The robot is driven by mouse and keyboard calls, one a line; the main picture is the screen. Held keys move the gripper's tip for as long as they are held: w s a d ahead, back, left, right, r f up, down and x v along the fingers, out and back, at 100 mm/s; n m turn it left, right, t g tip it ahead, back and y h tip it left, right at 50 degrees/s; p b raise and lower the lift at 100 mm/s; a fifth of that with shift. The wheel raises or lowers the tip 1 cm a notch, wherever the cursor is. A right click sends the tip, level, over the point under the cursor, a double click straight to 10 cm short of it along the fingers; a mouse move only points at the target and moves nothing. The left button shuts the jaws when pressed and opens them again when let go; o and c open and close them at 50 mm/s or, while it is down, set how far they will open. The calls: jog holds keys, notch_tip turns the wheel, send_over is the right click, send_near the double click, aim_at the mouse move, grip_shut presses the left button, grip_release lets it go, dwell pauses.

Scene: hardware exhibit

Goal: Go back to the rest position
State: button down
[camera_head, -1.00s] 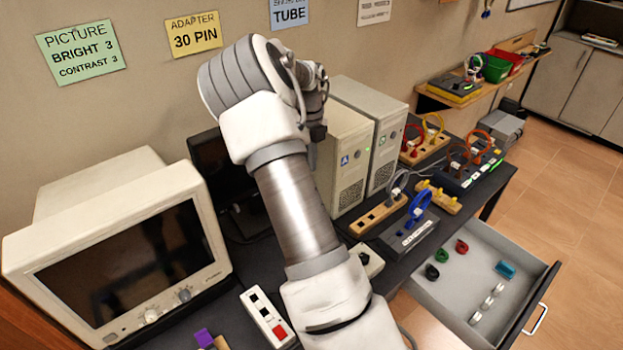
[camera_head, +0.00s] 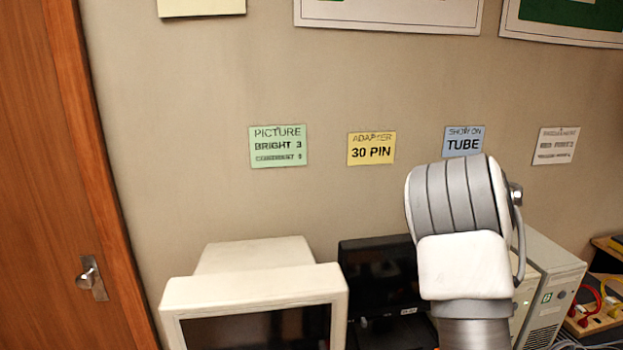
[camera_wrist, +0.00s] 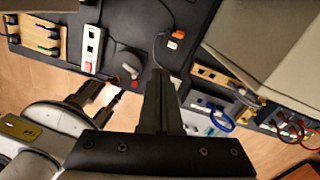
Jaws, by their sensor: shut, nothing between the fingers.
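My gripper (camera_wrist: 160,80) shows in the wrist view with its dark fingers together and nothing between them. It is over the front edge of the dark desk (camera_wrist: 140,28), and the floor shows below. In the head view my arm rises at the right in front of the desk, bent at its top joint. The gripper itself is hidden or out of frame there.
In the head view a beige monitor (camera_head: 258,290), a dark screen (camera_head: 380,270) and computer towers (camera_head: 552,290) stand along the wall. A wooden door (camera_head: 40,200) is at the left. The wrist view shows a white power strip (camera_wrist: 92,48) and a blue cable loop (camera_wrist: 218,120).

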jog(key=s+a+r+n+t+y, duration=0.1)
jog(key=s+a+r+n+t, duration=0.1)
jog(key=s+a+r+n, duration=1.2)
jog(key=s+a+f+n+t, duration=0.1)
jog(key=s+a+n, duration=0.2)
jog(key=s+n, duration=0.3)
jog(key=s+a+f+n+t+h+b, duration=0.1)
jog(key=s+a+n+t, duration=0.1)
jog(key=s+n, duration=0.4)
jog(key=n, duration=0.5)
jog(key=shift+s+a+h, duration=0.2)
jog(key=shift+a+h, duration=0.1)
jog(key=shift+a, duration=0.1)
